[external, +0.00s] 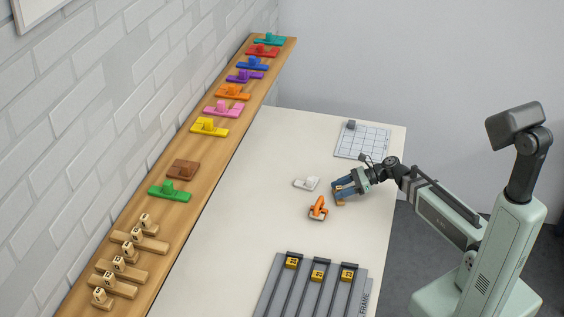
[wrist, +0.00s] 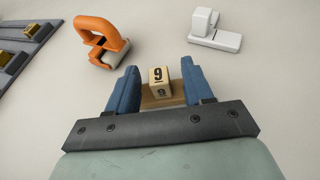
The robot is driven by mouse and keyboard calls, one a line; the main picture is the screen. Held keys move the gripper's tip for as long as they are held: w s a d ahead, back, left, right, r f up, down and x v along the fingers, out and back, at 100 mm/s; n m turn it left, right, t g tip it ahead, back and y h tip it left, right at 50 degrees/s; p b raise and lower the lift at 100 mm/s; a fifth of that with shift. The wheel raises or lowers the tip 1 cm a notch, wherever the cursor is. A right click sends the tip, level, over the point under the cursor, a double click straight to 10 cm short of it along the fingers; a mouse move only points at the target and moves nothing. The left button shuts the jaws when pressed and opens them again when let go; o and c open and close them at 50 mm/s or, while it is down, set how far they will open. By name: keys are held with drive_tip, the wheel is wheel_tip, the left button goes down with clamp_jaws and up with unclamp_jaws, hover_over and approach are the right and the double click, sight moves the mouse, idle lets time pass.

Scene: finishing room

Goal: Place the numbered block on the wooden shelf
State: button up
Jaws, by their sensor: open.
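The numbered block (wrist: 158,76) is a small pale wooden cube marked with a black 9, with another digit on its near side. It rests on a brown wooden base (wrist: 172,101) on the table. My gripper (wrist: 161,82) has its blue fingers on either side of the block, apart, with gaps visible. In the external view my gripper (external: 345,189) is low over the right part of the table and mostly hides the block. The wooden shelf (external: 208,150) runs along the brick wall on the left.
The shelf carries coloured pieces, a brown piece (external: 183,169) and several numbered blocks on wooden stands (external: 150,244) at its near end. An orange clamp-like object (external: 318,207) and a white device (external: 307,183) lie near my gripper. A grey slotted frame (external: 310,290) and a gridded board (external: 363,142) are on the table.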

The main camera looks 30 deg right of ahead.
sight(341, 187)
drive_tip(key=shift+c, duration=0.5)
clamp_jaws()
drive_tip(key=shift+r, duration=0.1)
wheel_tip(341, 187, up, 9)
drive_tip(key=shift+r, duration=0.1)
drive_tip(key=shift+w+r, duration=0.1)
drive_tip(key=shift+r, duration=0.35)
drive_tip(key=s+d+f, duration=0.1)
drive_tip(key=d+f, duration=0.1)
drive_tip(key=d, duration=0.1)
drive_tip(key=s+d+f+m+t+h, duration=0.1)
drive_tip(key=d+f, duration=0.2)
drive_tip(key=d, duration=0.1)
drive_tip(key=d+f+m+t, duration=0.1)
drive_tip(key=d+f, duration=0.2)
drive_tip(key=shift+s+d, duration=0.4)
drive_tip(key=shift+d+m+t+h, duration=0.3)
drive_tip(key=shift+d, duration=0.05)
